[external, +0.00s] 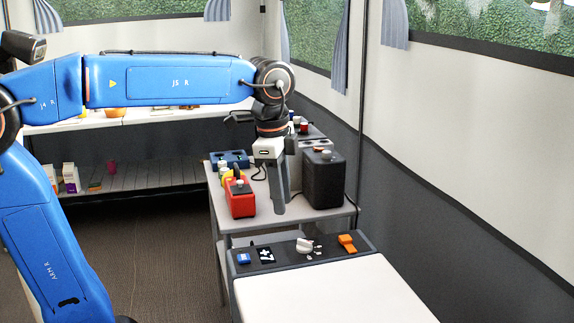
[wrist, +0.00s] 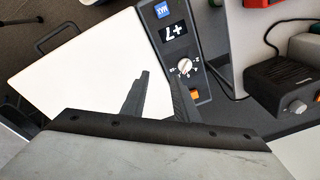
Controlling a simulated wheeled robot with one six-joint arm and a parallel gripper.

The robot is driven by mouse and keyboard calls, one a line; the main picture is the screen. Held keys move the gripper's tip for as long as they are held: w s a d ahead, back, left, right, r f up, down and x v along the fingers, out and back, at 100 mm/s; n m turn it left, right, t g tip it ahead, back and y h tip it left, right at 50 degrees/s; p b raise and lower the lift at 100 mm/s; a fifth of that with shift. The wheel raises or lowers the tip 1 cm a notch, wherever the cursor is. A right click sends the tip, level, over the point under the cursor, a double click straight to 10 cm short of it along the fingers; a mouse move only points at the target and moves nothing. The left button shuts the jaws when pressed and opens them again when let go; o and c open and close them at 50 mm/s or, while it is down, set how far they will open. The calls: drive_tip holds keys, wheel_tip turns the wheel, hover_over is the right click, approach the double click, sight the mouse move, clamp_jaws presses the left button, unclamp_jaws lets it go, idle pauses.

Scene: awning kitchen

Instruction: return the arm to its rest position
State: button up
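My blue arm (external: 170,80) reaches across from the left, with its upper link about level and the wrist bent downward. My gripper (external: 279,208) hangs pointing down over the grey side table, beside a red box and a dark box. In the wrist view my gripper (wrist: 159,74) shows two dark fingers with a gap between them. Nothing is held between them. Behind the fingers lie a white lid and a dark control panel, apart from the gripper as far as I can tell.
The red box (external: 240,198), dark knobbed box (external: 323,180) and blue device (external: 229,160) stand on the side table (external: 291,222). In front is a white-lidded appliance (external: 335,297) with a knob (external: 304,245) and orange switch (external: 347,243). A wall runs along the right.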

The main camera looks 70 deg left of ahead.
drive_tip(key=s+d+f+n+t, duration=0.1)
drive_tip(key=s+d+f+n, duration=0.2)
drive_tip(key=s+f, duration=0.4)
drive_tip(key=s+d+f+n+t, duration=0.2)
drive_tip(key=s+d+f, duration=0.4)
drive_tip(key=s, duration=0.5)
drive_tip(key=shift+f+n, duration=0.7)
drive_tip(key=shift+f, duration=0.15)
idle(1.5)
